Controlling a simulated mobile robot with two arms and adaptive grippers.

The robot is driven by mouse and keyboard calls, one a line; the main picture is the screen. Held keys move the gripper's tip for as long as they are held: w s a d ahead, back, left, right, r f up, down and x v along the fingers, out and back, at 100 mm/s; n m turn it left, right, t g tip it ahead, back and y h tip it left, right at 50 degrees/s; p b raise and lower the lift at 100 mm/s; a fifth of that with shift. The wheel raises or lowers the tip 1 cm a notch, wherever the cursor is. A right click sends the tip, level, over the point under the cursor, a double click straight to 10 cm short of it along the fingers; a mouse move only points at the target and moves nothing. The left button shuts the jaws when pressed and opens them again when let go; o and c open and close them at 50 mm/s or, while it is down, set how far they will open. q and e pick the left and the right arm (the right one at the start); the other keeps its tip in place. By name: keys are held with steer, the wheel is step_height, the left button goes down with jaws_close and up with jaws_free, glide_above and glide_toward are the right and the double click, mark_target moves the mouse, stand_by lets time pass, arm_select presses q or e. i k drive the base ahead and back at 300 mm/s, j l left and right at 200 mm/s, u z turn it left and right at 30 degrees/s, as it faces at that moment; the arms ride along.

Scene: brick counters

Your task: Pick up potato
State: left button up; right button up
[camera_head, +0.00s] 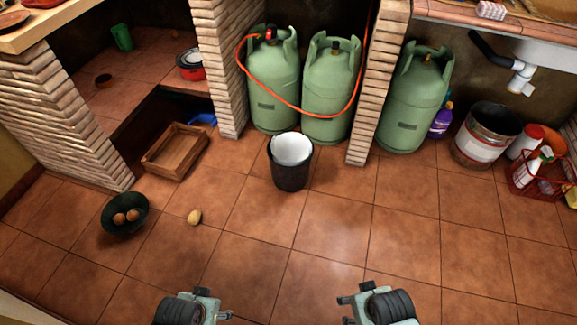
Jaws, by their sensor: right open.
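A small yellowish potato (194,217) lies alone on the tiled floor, left of the middle. A dark green bowl (112,228) to its left holds two round brown items (126,217). My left gripper (222,305) is at the bottom edge, nearer to me than the potato and apart from it; its jaws are too unclear to read. My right gripper (344,310) is at the bottom edge, right of the middle, open and empty, farther from the potato.
A wooden crate (175,152) and a black bucket with a white liner (290,170) stand beyond the potato. A large tin (487,135) and a red basket (535,178) are at right. The front floor is clear.

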mark_target(194, 218)
steer(key=u, duration=0.95)
steer(key=k, duration=0.45)
